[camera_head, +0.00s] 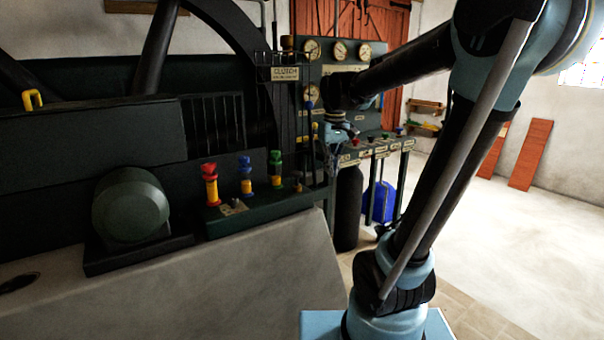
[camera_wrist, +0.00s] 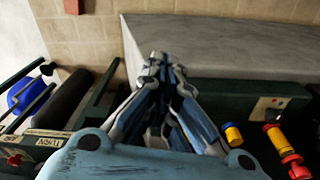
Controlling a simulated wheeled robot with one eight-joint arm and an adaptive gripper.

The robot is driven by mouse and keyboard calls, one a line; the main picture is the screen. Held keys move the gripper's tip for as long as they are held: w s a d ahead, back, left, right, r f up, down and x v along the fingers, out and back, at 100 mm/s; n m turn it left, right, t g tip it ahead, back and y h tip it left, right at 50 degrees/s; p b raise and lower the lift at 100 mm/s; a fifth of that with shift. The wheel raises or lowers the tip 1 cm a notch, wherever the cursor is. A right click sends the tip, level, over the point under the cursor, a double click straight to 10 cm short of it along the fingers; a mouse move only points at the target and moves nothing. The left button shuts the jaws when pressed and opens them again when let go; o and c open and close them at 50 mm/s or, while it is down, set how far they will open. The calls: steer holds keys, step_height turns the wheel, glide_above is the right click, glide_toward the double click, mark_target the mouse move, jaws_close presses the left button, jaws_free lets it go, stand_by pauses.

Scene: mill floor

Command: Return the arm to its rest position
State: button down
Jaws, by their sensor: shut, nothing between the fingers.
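My arm reaches from the blue base at the lower right, up and over to the left in the head view. My gripper (camera_wrist: 162,62) is shut and empty, pointing down in the wrist view. In the head view the wrist end hangs just right of the dark lever panel (camera_head: 270,212), and the fingertips are hard to make out there. The wrist view shows the dark panel (camera_wrist: 232,92) right of the fingers, with a blue and yellow handle (camera_wrist: 233,134) and a red and yellow handle (camera_wrist: 284,148). I cannot tell whether anything touches the gripper.
A red handle (camera_head: 209,183), a blue one (camera_head: 246,175) and a green one (camera_head: 277,168) stand on the panel. A "CLUTCH" sign (camera_head: 285,73) stands above. A gauge board (camera_head: 340,68), a black cylinder (camera_head: 347,208) and a blue container (camera_head: 380,201) are close behind.

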steer(key=s+d+f+m, duration=0.1)
steer(key=s+d+f, duration=0.2)
steer(key=s+f, duration=0.2)
steer(key=s+d+f+m+t, duration=0.1)
steer(key=s+d+f, duration=0.2)
steer(key=s+f, duration=0.3)
steer(key=s+d+f+m, duration=0.2)
steer(key=s+d+f, duration=0.2)
steer(key=s+f, duration=0.2)
steer(key=s, duration=0.2)
steer(key=shift+s, duration=0.4)
